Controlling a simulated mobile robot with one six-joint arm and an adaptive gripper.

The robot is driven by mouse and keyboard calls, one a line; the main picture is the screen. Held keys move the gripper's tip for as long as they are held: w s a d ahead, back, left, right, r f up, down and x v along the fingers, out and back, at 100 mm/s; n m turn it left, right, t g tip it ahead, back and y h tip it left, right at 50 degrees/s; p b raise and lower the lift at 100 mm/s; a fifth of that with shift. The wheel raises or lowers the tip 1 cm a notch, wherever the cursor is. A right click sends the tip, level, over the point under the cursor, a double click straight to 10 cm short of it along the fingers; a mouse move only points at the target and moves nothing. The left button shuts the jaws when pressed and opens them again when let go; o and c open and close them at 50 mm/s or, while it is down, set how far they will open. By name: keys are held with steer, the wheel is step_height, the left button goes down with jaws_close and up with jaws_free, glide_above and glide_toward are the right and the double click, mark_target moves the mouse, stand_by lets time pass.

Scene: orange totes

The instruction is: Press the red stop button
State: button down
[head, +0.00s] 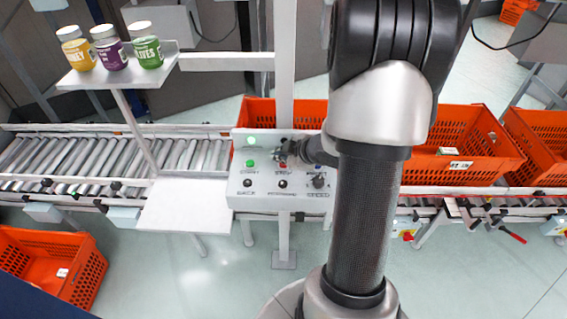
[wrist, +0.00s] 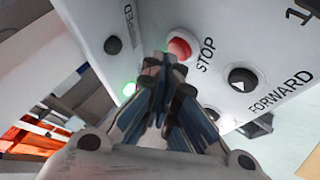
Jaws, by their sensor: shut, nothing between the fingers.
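The red stop button (wrist: 181,46) is on a pale control panel (wrist: 255,45), beside the printed word STOP in the wrist view. My gripper (wrist: 165,62) is shut and empty, its fingertips right at the button and covering its lower-left edge. I cannot tell whether they touch it. In the head view the panel (head: 240,203) stands in front of the conveyor. There my gripper (head: 287,153) is over the panel's upper middle, and only a little of the red button (head: 283,164) shows below it.
A green button (head: 250,163) sits left of the red one, with a lit green lamp (head: 250,141) above. Black buttons and a knob (head: 319,181) are lower on the panel. Orange totes (head: 452,150) stand on the roller conveyor (head: 60,165) behind. Jars (head: 110,47) stand on a raised shelf.

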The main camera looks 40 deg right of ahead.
mark_target(281, 165)
steer(key=shift+f+b, duration=0.35)
steer(key=shift+f, duration=0.15)
stand_by(0.3)
steer(key=shift+r, duration=0.15)
steer(key=shift+r+p, duration=0.75)
steer(key=shift+p, duration=0.2)
step_height(281, 165, up, 5)
steer(key=p, duration=0.5)
steer(key=shift+r, duration=0.1)
stand_by(0.6)
